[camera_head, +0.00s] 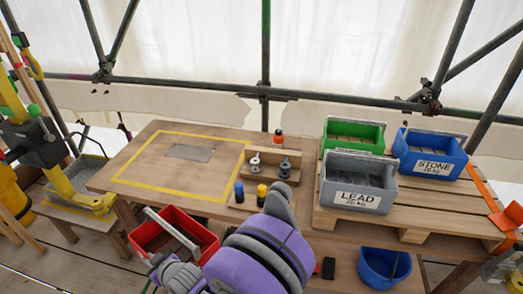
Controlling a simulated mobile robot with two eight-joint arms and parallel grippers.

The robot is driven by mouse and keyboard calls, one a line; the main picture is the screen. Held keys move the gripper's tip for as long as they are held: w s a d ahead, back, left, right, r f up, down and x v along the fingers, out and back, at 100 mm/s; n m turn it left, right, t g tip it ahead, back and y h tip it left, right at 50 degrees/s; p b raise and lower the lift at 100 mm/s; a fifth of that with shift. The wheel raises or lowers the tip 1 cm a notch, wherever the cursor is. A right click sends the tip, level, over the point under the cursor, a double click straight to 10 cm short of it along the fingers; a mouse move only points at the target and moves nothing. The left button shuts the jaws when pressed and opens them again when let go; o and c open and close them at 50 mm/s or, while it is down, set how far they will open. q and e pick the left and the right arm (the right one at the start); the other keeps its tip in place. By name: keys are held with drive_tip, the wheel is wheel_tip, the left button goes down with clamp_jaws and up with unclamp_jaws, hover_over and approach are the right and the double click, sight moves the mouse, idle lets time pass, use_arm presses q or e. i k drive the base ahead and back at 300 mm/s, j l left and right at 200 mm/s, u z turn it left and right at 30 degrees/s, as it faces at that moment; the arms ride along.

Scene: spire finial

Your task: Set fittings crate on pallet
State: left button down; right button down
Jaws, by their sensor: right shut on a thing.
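A red crate (207,243) with a pale carrying handle (172,234) shows at the lower left, in front of the workbench edge. It carries no label that I can read. My right gripper (160,266) is at the crate's near side, shut on it; my purple arm hides part of the crate and the exact contact. I cannot tell whether the crate is supported from below. The wooden pallet (447,207) is at the right, bearing a green crate (353,131), a grey LEAD crate (358,199) and a blue STONE crate (433,165). My left gripper is not in view.
The workbench (140,150) has a yellow taped rectangle, a grey plate (190,152), and a wooden holder (272,170) with small parts. A blue bucket (384,268) stands below the pallet. The pallet's right front is bare.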

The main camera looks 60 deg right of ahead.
sight(436, 205)
drive_tip(key=k+l, duration=0.1)
drive_tip(key=k, duration=1.65)
drive_tip(key=k+z, duration=0.3)
drive_tip(key=k+l+z, duration=0.25)
drive_tip(key=j+z, duration=0.1)
drive_tip(key=z, duration=1.05)
